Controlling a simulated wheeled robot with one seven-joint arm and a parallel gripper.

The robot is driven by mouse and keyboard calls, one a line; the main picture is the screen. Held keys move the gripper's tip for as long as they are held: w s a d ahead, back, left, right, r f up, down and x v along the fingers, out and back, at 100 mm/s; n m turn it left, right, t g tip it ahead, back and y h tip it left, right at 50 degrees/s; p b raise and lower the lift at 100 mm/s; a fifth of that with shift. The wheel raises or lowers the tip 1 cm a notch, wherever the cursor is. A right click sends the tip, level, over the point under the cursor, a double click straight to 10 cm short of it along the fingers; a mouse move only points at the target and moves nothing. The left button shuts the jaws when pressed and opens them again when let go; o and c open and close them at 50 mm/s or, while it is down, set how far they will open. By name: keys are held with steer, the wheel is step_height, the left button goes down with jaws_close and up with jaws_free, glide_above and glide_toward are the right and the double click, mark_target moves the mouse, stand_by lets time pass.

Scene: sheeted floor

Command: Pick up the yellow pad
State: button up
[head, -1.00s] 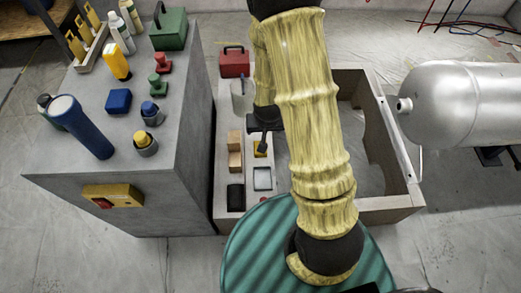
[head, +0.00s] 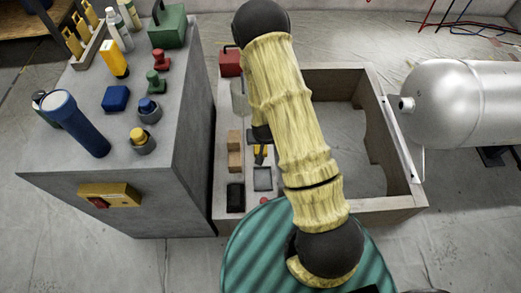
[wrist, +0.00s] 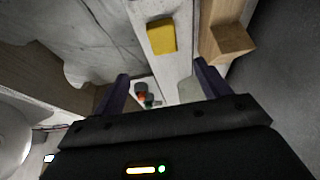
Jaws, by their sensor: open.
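The yellow pad (wrist: 161,36) lies on a pale ledge in the wrist view, near the top centre. In the head view it is a small yellow patch (head: 262,151) on the ledge, partly covered by a dark part of my gripper. My gripper (wrist: 161,73) is open in the wrist view, with nothing between its two dark fingers. The pad shows past the fingertips, roughly in line with the gap between them. I cannot tell the height of the fingers above the ledge. My arm hides much of the gripper in the head view.
Wooden blocks (wrist: 232,42) stand close to the pad. A grey tray (head: 263,180), a black item (head: 235,197) and a red box (head: 231,62) share the ledge. A tall grey cabinet (head: 110,150) stands left, an open bin (head: 385,205) and a metal tank (head: 465,105) right.

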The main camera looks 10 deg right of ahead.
steer(key=b+x, duration=0.2)
steer(key=x, duration=0.6)
steer(key=shift+f, duration=0.1)
steer(key=b+x, duration=0.1)
steer(key=x, duration=0.1)
steer(key=b+x, duration=0.2)
steer(key=x, duration=0.1)
steer(key=shift+w+a+f, duration=0.1)
steer(key=shift+w+a, duration=0.15)
steer(key=shift+w, duration=0.05)
steer(key=c, duration=1)
